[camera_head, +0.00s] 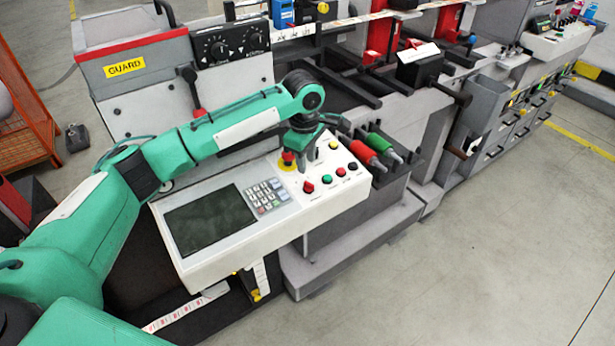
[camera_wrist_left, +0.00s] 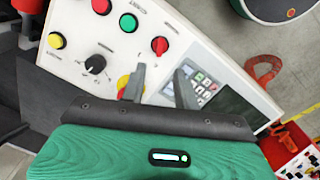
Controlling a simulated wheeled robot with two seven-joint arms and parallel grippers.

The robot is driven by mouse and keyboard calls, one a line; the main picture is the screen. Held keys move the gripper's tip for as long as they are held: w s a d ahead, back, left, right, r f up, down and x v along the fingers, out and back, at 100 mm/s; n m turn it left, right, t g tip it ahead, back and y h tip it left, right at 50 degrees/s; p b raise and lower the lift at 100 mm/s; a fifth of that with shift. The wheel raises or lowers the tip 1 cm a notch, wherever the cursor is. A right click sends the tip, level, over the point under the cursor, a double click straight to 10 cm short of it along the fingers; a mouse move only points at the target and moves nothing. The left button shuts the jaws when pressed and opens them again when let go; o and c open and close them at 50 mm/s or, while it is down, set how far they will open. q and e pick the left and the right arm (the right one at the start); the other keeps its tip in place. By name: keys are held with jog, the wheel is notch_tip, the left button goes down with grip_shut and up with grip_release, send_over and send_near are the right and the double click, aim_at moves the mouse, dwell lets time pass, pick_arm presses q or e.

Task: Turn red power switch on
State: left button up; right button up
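A white control panel (camera_head: 341,197) carries a red knob (camera_head: 308,187) near its front edge, probably the red power switch. In the left wrist view the red knob (camera_wrist_left: 160,45) shows a raised ridge; its label is too small to read. My left gripper (camera_head: 301,160) hangs over the panel, behind the red knob. In the left wrist view its two fingers (camera_wrist_left: 160,80) are apart with nothing between them. The knob lies just beyond the fingertips, and I see no contact. The fingertips are partly hidden in the head view. My right gripper is not in view.
Beside the knob are a green button (camera_wrist_left: 128,22), another red button (camera_wrist_left: 102,6), a black dial (camera_wrist_left: 95,65) and a yellow-based red button (camera_head: 288,158). A keypad (camera_head: 265,195) and screen (camera_head: 208,222) lie left. Red and green handled tools (camera_head: 370,150) stand right. The floor in front is clear.

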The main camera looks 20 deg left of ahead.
aim_at(307, 182)
pick_arm(q)
jog(key=f, duration=0.5)
jog(key=f+p, duration=0.1)
jog(key=f, duration=0.2)
jog(key=shift+w, duration=0.25)
jog(key=shift+c, duration=0.4)
jog(key=shift+r, duration=0.1)
grip_shut()
